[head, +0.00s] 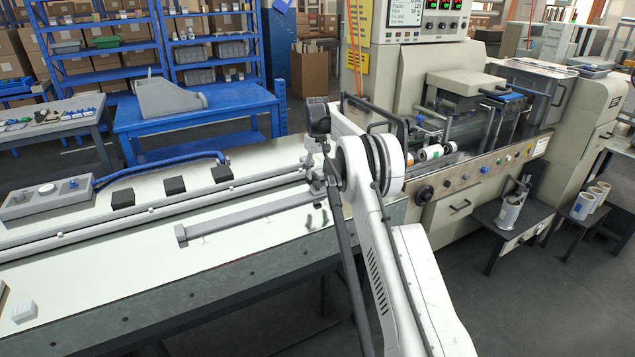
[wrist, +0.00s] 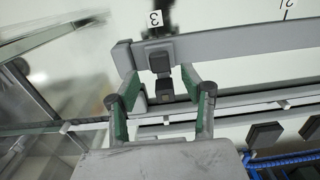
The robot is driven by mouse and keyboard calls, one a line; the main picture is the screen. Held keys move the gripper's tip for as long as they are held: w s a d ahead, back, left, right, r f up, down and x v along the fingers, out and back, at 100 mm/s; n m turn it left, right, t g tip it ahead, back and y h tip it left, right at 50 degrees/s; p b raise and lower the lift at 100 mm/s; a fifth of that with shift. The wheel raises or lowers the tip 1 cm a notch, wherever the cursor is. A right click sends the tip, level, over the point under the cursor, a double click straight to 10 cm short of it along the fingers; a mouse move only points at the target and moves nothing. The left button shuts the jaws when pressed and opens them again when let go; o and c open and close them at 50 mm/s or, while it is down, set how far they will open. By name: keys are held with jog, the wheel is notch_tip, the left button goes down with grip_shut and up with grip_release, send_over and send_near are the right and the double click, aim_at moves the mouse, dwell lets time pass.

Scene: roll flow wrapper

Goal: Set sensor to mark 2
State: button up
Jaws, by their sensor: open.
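In the wrist view, a small dark block (wrist: 158,56), seemingly the sensor, sits on a grey bar (wrist: 245,68). A white label marked 3 (wrist: 155,19) is beside it. Another label (wrist: 288,8), which looks like a 2, is farther right along the bar, partly cut off by the top edge. My gripper (wrist: 160,74) is open, with its green-padded fingers on either side of the block; I cannot tell whether they touch it. In the head view, my gripper (head: 322,182) is over the bar (head: 240,217), and the block cannot be made out there.
Long rails (head: 150,215) run along the pale table behind the bar. Black blocks (head: 174,185) and a blue hose (head: 160,160) lie beyond them. The wrapper machine (head: 480,160) stands close on the right.

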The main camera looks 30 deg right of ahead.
aim_at(317, 182)
jog(key=shift+f, duration=2.2)
grip_shut()
